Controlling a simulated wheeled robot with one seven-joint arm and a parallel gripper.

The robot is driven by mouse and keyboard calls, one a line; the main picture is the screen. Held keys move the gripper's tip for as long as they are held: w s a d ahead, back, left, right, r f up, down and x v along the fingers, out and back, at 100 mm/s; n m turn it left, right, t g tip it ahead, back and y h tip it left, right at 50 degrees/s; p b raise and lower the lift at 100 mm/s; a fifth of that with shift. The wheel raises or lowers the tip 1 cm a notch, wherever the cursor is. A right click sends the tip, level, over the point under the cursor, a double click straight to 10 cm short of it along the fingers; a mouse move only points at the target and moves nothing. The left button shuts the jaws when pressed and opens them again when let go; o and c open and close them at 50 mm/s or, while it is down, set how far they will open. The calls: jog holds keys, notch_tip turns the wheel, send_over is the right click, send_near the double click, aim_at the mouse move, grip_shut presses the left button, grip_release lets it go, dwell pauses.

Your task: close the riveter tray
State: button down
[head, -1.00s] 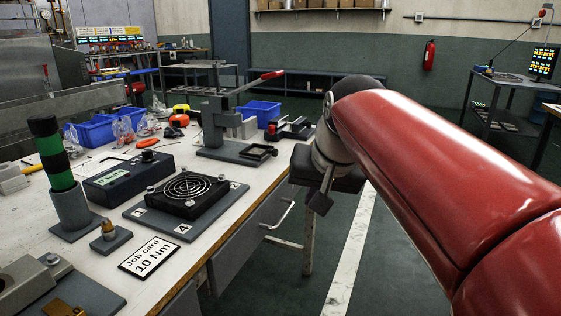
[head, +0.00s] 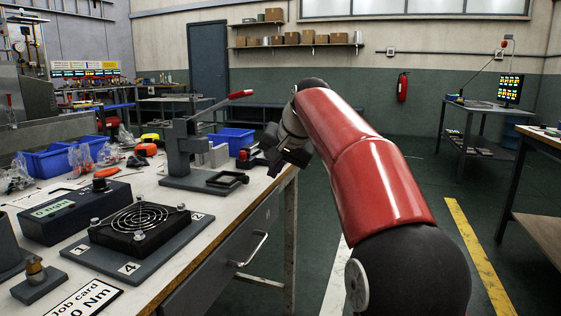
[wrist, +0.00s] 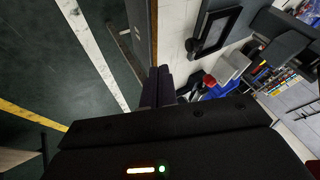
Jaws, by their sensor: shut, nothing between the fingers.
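The riveter (head: 178,150) is a grey bench press with a red-tipped lever, standing near the bench edge. Its tray (head: 227,180) is a small black square frame sticking out from the riveter's base toward the right. The tray also shows in the wrist view (wrist: 213,32), at the upper right. My gripper (head: 270,158) is shut and empty at the bench edge, to the right of the tray and apart from it. In the wrist view the shut fingers (wrist: 158,84) point along the bench edge.
A bench drawer (head: 245,235) with a bar handle lies below the bench edge. A fan on a plate (head: 140,222) stands nearer on the bench. A blue bin (head: 232,138) stands behind the riveter. The floor to the right is open.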

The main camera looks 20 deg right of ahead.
aim_at(228, 178)
jog(key=w+a+f, duration=0.2)
jog(key=shift+w+a+f, duration=0.1)
jog(key=shift+w+a, duration=0.15)
jog(key=shift+w, duration=0.1)
jog(key=shift+w+a, duration=0.45)
jog(key=shift+a, duration=0.25)
jog(key=shift+w+a+p, duration=0.15)
jog(key=shift+a+p, duration=0.05)
jog(key=shift+p, duration=0.15)
jog(key=w+a+p, duration=0.2)
jog(key=a+p, duration=0.1)
jog(key=w+a+p, duration=0.1)
jog(key=shift+w+a+r+p, duration=0.1)
jog(key=shift+a+r+p, duration=0.15)
jog(key=shift+p, duration=0.1)
jog(key=shift+w+a+f, duration=0.2)
jog(key=shift+a, duration=0.1)
